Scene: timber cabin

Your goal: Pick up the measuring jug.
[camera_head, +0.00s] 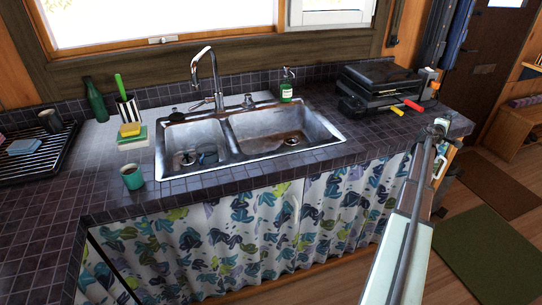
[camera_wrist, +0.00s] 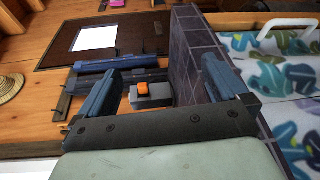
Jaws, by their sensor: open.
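No thing in view is plainly a measuring jug. A small, dark bluish, see-through vessel (camera_head: 207,155) stands in the left sink basin, and it is too small to tell whether it is the jug. A green mug (camera_head: 132,177) stands on the counter left of the sink. My gripper (camera_head: 438,128) is at the counter's right end, far to the right of the sink. In the wrist view my gripper (camera_wrist: 160,68) is open, its two blue-grey fingers wide apart with nothing held between them.
The double sink (camera_head: 280,131) has a tall tap (camera_head: 211,67). A soap bottle (camera_head: 286,88), a green bottle (camera_head: 95,101) and a dish rack (camera_head: 30,158) stand around it. The tiled counter's edge (camera_wrist: 195,45) is close beside my gripper.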

